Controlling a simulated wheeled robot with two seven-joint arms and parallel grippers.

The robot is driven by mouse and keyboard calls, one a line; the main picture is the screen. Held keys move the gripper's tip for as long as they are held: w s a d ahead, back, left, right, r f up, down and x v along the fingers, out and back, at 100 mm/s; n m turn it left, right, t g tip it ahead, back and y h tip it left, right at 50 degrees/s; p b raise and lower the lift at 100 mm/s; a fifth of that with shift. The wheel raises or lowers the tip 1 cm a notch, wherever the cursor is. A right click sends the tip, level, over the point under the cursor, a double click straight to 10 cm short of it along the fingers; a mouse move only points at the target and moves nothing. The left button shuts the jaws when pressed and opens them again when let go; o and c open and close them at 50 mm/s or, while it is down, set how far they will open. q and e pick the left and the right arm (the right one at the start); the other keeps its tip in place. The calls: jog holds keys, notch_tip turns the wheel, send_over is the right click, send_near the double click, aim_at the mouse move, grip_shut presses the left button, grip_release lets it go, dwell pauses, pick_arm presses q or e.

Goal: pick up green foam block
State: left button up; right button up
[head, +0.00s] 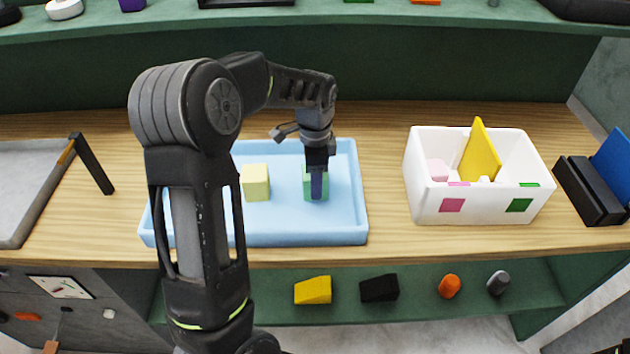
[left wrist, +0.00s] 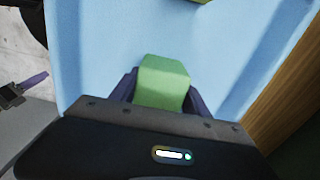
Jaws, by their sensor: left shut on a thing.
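The green foam block (head: 308,184) stands in the right part of the light blue tray (head: 262,239) on the wooden counter. My left gripper (head: 319,186) reaches down over it and is shut on it, with one dark finger in front of the block in the head view. In the left wrist view the green block (left wrist: 162,82) sits between the two dark fingers, with the blue tray behind it. I cannot tell whether the block is clear of the tray floor. My right gripper is not in view.
A pale yellow block (head: 255,183) stands in the tray left of the green one. A white box (head: 480,207) with a yellow wedge (head: 481,152) and other pieces stands to the right. A grey tray (head: 25,190) lies far left. Shelves run above and below the counter.

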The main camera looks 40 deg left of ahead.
pick_arm(q)
jog(key=c, duration=0.7)
jog(key=shift+r, duration=0.1)
notch_tip(320, 180, up, 10)
jog(key=shift+f+b, duration=0.2)
jog(key=shift+b, duration=0.35)
jog(key=shift+r, duration=0.15)
